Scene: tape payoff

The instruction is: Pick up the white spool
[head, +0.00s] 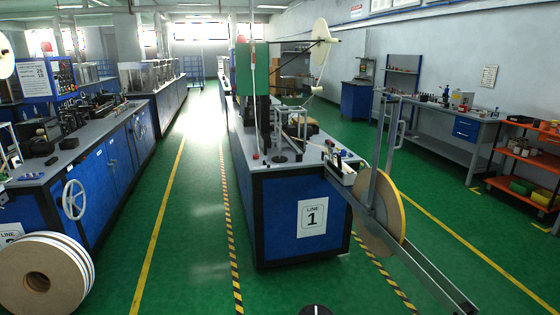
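A white disc-shaped spool (320,55) is mounted high on an arm at the right side of the central machine. A large tan spool (376,212) with a yellowish rim hangs upright on a grey metal frame (428,262) at the machine's front right. Several large rolls with white rims (47,275) are stacked together at the lower left, their flat tan face toward me. Part of another pale disc (5,56) shows at the left edge. I cannot tell which of these is the task's white spool. Neither of my grippers is in view.
The central blue machine (285,220) bears a "LINE 1" sign (312,219). Another blue machine (105,160) with a handwheel (74,199) stands left. A workbench (440,135) and orange shelves (522,165) line the right wall. Green floor aisles (190,235) are clear on both sides.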

